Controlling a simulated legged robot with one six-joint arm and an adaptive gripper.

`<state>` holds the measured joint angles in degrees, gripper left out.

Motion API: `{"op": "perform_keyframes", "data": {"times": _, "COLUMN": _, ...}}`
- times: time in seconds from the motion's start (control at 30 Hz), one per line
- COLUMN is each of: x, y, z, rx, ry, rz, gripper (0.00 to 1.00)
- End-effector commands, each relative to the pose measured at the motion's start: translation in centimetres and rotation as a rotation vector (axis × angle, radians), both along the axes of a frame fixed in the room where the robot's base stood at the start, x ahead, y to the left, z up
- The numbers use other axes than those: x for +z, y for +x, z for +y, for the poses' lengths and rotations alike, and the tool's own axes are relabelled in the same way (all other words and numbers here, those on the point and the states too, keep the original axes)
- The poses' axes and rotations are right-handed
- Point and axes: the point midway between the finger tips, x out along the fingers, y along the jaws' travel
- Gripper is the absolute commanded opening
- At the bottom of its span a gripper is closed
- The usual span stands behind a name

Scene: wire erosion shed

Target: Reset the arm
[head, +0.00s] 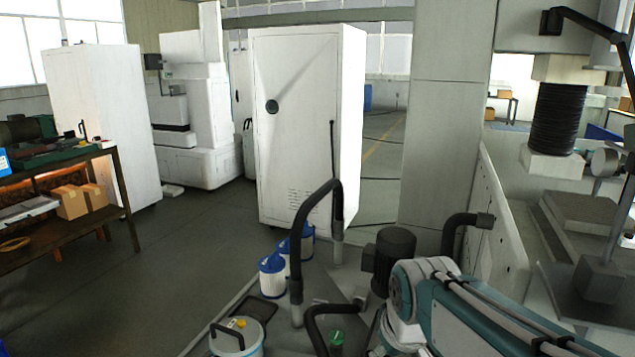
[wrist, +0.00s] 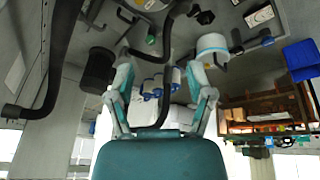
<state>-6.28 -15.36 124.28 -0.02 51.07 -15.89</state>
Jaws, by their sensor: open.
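My arm (head: 450,310), teal and light grey, reaches in from the lower right of the head view, low beside the dark motor. My gripper (wrist: 160,72) shows in the wrist view with its two teal and grey fingers spread apart. Nothing is held between the fingers. Black hose and blue-and-white filter canisters show in the background between and beyond them. The gripper's fingers cannot be made out in the head view.
A white cabinet (head: 305,130) stands behind. A machine (head: 570,205) is at right, a workbench (head: 70,225) at left. Floor (head: 190,245) between is open.

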Motion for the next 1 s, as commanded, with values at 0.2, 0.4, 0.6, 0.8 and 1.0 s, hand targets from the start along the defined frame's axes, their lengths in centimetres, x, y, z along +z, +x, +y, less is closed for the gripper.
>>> {"op": "perform_keyframes", "data": {"times": 0.2, "x": 0.8, "y": -4.6, "z": -1.7, "rx": -0.125, "ry": 0.039, "rz": -0.049, "gripper": 0.68}}
{"op": "perform_keyframes", "data": {"times": 0.4, "x": 0.6, "y": -8.5, "z": -2.9, "rx": -0.238, "ry": 0.076, "rz": -0.092, "gripper": 0.68}}
{"op": "perform_keyframes", "data": {"times": 0.6, "x": 0.0, "y": -11.5, "z": -3.7, "rx": -0.331, "ry": 0.110, "rz": -0.126, "gripper": 0.68}}
{"op": "perform_keyframes", "data": {"times": 0.8, "x": -0.4, "y": -12.5, "z": -3.9, "rx": -0.364, "ry": 0.122, "rz": -0.136, "gripper": 0.68}}
{"op": "perform_keyframes", "data": {"times": 1.0, "x": -0.4, "y": -12.5, "z": -3.9, "rx": -0.364, "ry": 0.122, "rz": -0.135, "gripper": 0.68}}
